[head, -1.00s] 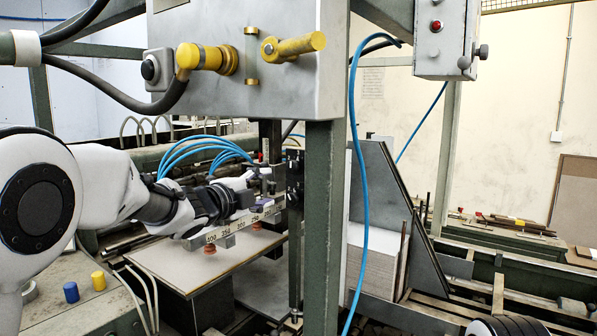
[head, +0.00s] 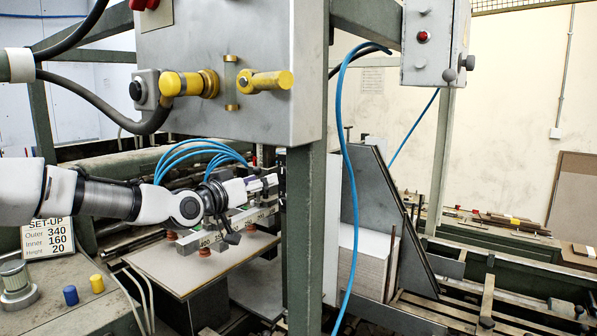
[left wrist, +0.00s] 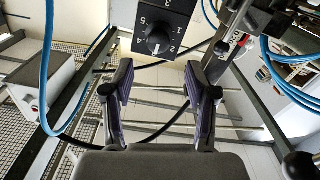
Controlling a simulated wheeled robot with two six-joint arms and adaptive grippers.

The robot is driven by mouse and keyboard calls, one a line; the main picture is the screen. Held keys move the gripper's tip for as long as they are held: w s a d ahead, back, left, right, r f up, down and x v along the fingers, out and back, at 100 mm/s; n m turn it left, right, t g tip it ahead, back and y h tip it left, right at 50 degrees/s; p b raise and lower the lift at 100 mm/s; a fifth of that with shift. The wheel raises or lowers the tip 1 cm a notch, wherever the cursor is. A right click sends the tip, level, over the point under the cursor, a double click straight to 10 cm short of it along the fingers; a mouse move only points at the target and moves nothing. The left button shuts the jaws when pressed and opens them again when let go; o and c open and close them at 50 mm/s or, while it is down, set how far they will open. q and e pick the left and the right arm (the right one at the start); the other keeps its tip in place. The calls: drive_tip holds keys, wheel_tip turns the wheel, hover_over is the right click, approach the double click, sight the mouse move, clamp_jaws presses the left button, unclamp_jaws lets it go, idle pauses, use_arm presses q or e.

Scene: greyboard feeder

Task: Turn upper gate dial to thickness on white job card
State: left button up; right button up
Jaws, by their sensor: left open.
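A black dial plate with a round knob (left wrist: 158,40) shows at the top of the left wrist view. Digits 5, 3, 2 and 1 are legible around it; the knob's setting is too small to read surely. My left gripper (left wrist: 160,80) is open and empty, its fingers apart below the knob in the picture, not touching it. In the head view the left gripper (head: 266,184) reaches right towards the green post, where the dial cannot be made out. My right gripper is not in view.
A green post (head: 306,235) stands just right of the gripper. A numbered bar (head: 222,233) with red suction cups hangs below it over a grey board (head: 200,268). Blue hoses (head: 200,150) arch close behind the arm. A grey control box (head: 230,75) hangs above.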

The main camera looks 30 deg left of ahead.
sight(282, 174)
use_arm(q)
drive_tip(key=w+p, duration=0.1)
drive_tip(key=w, duration=0.1)
drive_tip(key=w+p, duration=0.1)
drive_tip(key=w, duration=0.2)
drive_tip(key=w+d+p, duration=0.1)
drive_tip(key=w, duration=0.1)
drive_tip(key=shift+w+r+p, duration=0.1)
drive_tip(key=shift+w+p, duration=0.05)
drive_tip(key=shift+p, duration=0.25)
drive_tip(key=shift+w, duration=0.25)
drive_tip(key=shift+s+a, duration=0.1)
drive_tip(key=shift+a, duration=0.05)
drive_tip(key=shift+s, duration=0.1)
drive_tip(key=shift+c, duration=0.7)
clamp_jaws()
